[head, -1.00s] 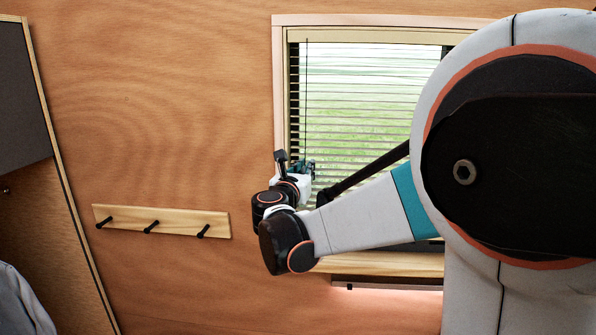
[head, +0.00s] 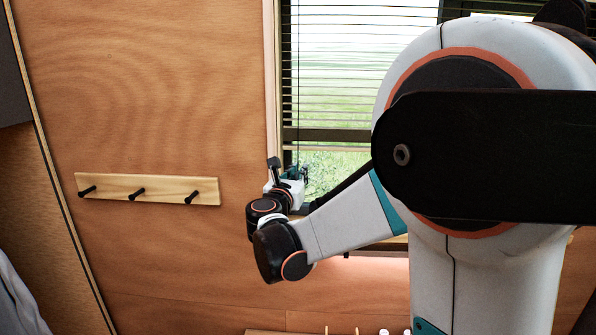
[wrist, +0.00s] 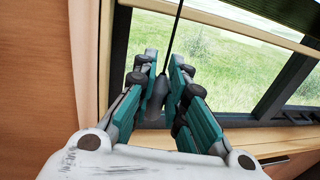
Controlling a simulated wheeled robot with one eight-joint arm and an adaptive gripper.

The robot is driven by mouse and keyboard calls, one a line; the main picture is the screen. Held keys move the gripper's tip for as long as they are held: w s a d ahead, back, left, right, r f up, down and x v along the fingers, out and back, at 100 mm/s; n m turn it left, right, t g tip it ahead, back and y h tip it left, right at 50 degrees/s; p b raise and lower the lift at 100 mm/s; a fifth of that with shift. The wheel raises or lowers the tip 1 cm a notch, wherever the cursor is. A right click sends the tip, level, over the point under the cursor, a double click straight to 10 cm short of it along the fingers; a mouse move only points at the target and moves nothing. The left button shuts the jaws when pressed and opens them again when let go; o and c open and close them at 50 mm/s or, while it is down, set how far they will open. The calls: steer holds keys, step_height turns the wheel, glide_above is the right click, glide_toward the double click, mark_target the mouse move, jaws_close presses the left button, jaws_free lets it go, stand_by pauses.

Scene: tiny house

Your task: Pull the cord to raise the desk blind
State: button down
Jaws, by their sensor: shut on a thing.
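The thin dark cord (head: 298,80) runs down along the window's left side. In the head view my gripper (head: 288,174) is by the window's lower left corner, and the pull is too small to make out.
The window frame (head: 270,80) borders the blind on the left. A wooden rail with black hooks (head: 150,189) is on the wall further left. A wooden sill (wrist: 270,143) lies below the window. My own arm covers the window's right part.

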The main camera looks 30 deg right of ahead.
steer(key=shift+f+b, duration=1.2)
steer(key=shift+f, duration=1.05)
steer(key=c, duration=1.9)
jaws_free()
steer(key=shift+c, duration=0.2)
steer(key=o, duration=0.4)
steer(key=shift+s+a+r, duration=0.1)
steer(key=shift+s+a, duration=0.05)
steer(key=shift+a, duration=0.05)
steer(key=shift+c, duration=0.2)
steer(key=shift+d, duration=0.1)
steer(key=v, duration=1.2)
